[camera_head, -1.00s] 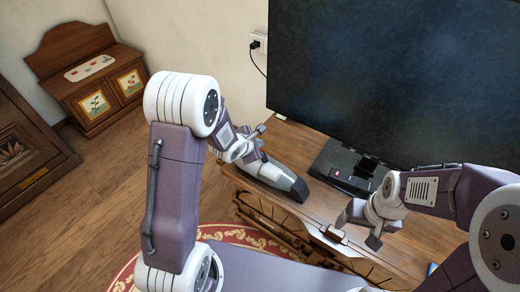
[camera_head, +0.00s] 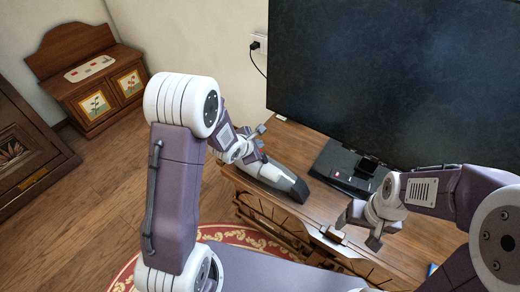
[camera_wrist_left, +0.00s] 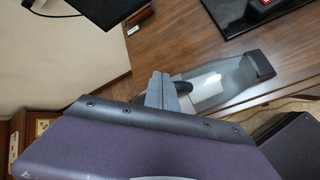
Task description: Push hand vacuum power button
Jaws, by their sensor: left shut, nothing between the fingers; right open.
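The hand vacuum (camera_head: 285,181), grey with a dark nozzle end, lies on the wooden TV stand in front of the television. It also shows in the left wrist view (camera_wrist_left: 233,77), with its dark end to the right. My left gripper (camera_head: 261,130) is at the vacuum's rear end, shut and empty. In the left wrist view its closed fingers (camera_wrist_left: 160,88) overlap the vacuum's near end. I cannot tell whether they touch it, and the power button is not clearly visible. My right gripper (camera_head: 354,237) is open and empty over the front of the stand.
A large television (camera_head: 400,75) on a black base (camera_head: 340,168) stands behind the vacuum. The wooden stand (camera_head: 310,218) has bare top between the vacuum and my right gripper. A wall socket (camera_head: 258,42) with a plugged cable is behind. A small painted cabinet (camera_head: 90,80) is at far left.

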